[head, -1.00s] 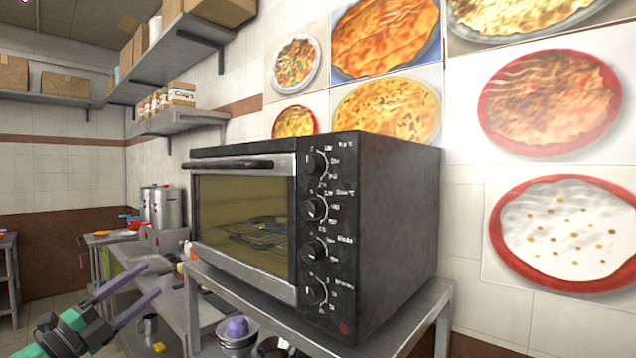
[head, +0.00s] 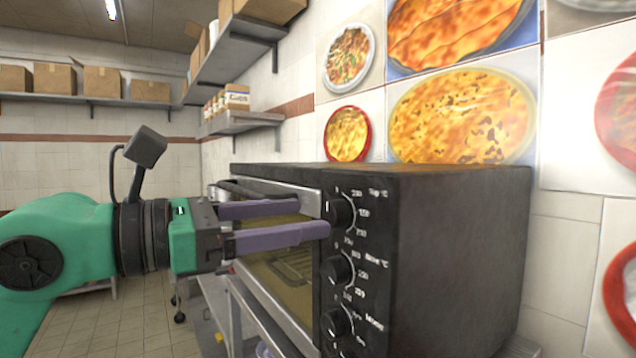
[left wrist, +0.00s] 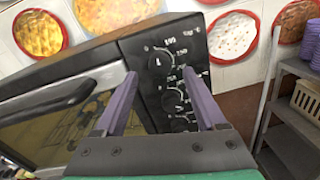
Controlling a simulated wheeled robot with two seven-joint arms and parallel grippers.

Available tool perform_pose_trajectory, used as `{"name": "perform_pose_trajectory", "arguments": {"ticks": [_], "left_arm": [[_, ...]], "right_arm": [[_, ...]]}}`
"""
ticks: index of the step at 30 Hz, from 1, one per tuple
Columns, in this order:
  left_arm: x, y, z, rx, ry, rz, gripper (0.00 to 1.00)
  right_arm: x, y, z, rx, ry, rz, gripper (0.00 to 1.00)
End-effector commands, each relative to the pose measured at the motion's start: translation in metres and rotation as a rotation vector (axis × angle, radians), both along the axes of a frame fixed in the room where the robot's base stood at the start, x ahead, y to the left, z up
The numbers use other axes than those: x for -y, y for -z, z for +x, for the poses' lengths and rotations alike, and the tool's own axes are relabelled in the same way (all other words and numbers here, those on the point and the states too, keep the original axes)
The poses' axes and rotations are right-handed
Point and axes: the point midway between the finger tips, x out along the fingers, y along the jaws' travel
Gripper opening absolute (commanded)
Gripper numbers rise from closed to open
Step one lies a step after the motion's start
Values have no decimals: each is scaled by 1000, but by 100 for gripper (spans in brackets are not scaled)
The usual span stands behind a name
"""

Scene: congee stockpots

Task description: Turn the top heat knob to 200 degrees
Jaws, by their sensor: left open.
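The top heat knob (head: 340,212) is a round black dial at the top of the control panel of the dark toaster oven (head: 440,262). It also shows in the left wrist view (left wrist: 161,62), with printed numbers around it. My left gripper (head: 315,220) is open and empty, its purple fingers pointing at the top knob. In the head view its fingertips are close to the knob; contact cannot be told. In the left wrist view the fingers (left wrist: 168,88) lie apart, with the knob beyond and between them. My right gripper is not in view.
Below the top knob are further knobs, including a second (head: 337,270) and a third (head: 336,322). The oven door handle (head: 262,190) runs left of the panel. A wall shelf (head: 235,122) hangs above left. A metal rack (left wrist: 290,110) stands at right in the wrist view.

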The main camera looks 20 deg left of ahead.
Motion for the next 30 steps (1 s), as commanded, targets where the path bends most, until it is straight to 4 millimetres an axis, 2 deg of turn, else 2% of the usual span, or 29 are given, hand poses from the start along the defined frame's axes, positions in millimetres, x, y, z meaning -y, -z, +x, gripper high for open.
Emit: {"name": "perform_pose_trajectory", "arguments": {"ticks": [1, 4, 14, 20, 30], "left_arm": [[9, -8, 6, 1, 6, -1, 73], [19, -5, 19, 1, 3, -1, 73], [25, 1, 26, 1, 1, -1, 73], [24, 0, 26, 1, 1, -1, 0], [24, 0, 25, 18, 2, 20, 0]], "right_arm": [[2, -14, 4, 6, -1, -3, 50], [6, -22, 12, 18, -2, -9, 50], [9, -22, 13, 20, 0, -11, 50], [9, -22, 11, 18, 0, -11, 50], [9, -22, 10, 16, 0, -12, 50]]}}
